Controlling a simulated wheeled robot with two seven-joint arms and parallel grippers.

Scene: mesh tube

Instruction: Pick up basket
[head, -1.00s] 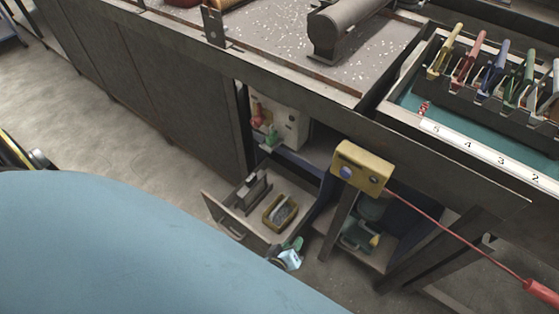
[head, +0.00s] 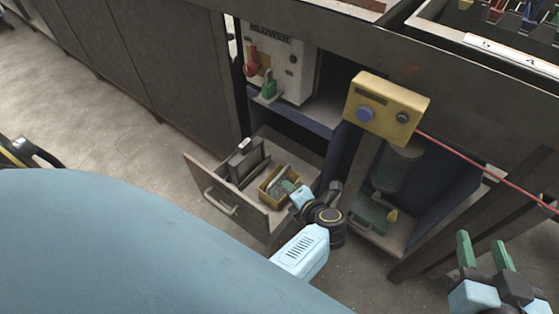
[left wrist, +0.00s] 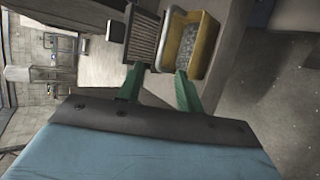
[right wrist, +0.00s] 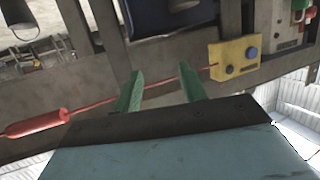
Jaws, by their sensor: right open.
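The basket (head: 266,196) is a small yellow open bin with grey contents, sitting in the open drawer. In the left wrist view the basket (left wrist: 204,62) is just ahead of my left fingers. My left gripper (head: 290,186) is at the basket's right end in the head view. Its green fingers (left wrist: 159,70) are apart, with the basket's near left corner in line with the gap. I cannot tell whether they touch it. My right gripper (head: 483,242) is open and empty at the lower right, with nothing between its fingers (right wrist: 160,72).
The drawer front (head: 225,200) with its handle stands out from the cabinet. A dark ribbed holder (left wrist: 142,37) is beside the basket. A yellow button box (head: 388,108) with a red cable hangs above, right of the drawer. A blower unit (head: 277,65) is on the shelf behind.

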